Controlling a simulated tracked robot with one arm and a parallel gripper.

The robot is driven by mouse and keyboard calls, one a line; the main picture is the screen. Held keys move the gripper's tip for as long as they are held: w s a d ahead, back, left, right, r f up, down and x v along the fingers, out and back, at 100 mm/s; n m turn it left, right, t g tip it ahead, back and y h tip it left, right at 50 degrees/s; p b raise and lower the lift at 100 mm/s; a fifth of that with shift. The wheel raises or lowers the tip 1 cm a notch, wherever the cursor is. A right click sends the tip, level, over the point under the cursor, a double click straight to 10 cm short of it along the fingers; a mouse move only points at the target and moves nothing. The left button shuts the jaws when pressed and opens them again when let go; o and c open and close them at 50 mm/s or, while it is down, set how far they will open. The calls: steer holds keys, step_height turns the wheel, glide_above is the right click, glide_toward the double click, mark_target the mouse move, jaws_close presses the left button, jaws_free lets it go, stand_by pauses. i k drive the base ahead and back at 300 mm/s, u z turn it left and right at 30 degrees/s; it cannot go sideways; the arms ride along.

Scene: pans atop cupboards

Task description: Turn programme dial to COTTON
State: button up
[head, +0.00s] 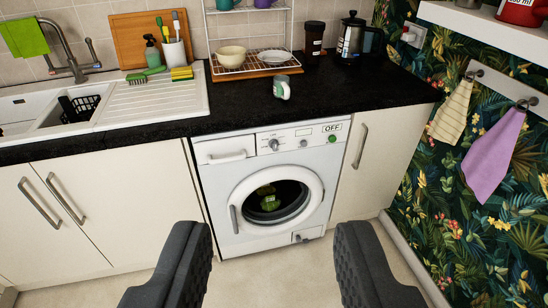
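The white washing machine (228,172) stands under the black worktop in the middle of the head view. Its control panel runs along the top, with a larger round dial (274,144) at the left and a smaller knob (303,143) to its right. A label reading OFF (332,127) shows at the panel's right end, above a green round spot (332,138). I cannot tell which dial mark is selected. The round door is shut, with something green behind its glass. My gripper (272,235) is open and empty, low in front of the machine and apart from it.
A mug (282,87) stands near the worktop's front edge above the machine. A dish rack (250,64), a dark jar (313,38) and a coffee press (353,36) stand behind. Cupboards with bar handles flank the machine. The floor (275,280) before it is clear.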

mark_target(273, 144)
steer(key=u, duration=0.3)
steer(key=i, duration=1.05)
steer(key=z, duration=0.4)
